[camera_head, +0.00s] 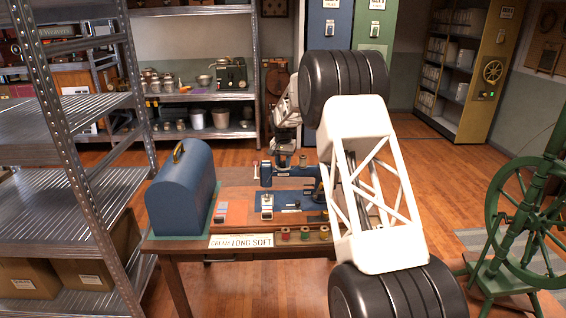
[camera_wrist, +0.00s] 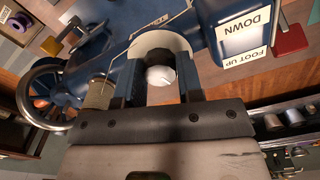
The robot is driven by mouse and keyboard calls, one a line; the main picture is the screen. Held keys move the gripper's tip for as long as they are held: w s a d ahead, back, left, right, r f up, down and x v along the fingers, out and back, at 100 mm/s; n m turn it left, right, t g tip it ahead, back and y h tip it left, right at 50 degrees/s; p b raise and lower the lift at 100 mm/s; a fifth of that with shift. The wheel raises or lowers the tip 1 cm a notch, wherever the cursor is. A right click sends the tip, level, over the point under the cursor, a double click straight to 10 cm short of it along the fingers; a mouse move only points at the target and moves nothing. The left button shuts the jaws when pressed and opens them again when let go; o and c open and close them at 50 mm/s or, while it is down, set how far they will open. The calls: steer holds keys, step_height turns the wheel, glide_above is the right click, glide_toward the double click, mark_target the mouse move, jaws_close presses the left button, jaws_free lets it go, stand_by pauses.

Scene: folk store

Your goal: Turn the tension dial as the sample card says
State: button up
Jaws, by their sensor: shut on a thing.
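A blue sewing machine stands on the wooden table (camera_head: 180,244); its body (camera_wrist: 100,60) fills the upper left of the wrist view. The dial (camera_wrist: 160,76), a small pale round knob, sits between the fingers of my gripper (camera_wrist: 156,82), in front of a pale round plate. The fingers are shut on the knob; its marks cannot be read. In the head view my arm hides part of the machine.
A blue domed case (camera_head: 181,188) stands at the table's left. Thread spools (camera_head: 304,234) line the front edge. A "FOOT UP / DOWN" sign (camera_wrist: 246,42) and a handwheel (camera_wrist: 38,96) flank the dial. A green spinning wheel (camera_head: 520,220) stands right, a metal shelf (camera_head: 75,205) left.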

mark_target(283, 162)
steer(key=n, duration=0.4)
steer(key=shift+n, duration=0.3)
steer(key=n, duration=0.4)
steer(key=shift+n, duration=0.3)
steer(key=o, duration=0.9)
steer(key=shift+r, duration=3.95)
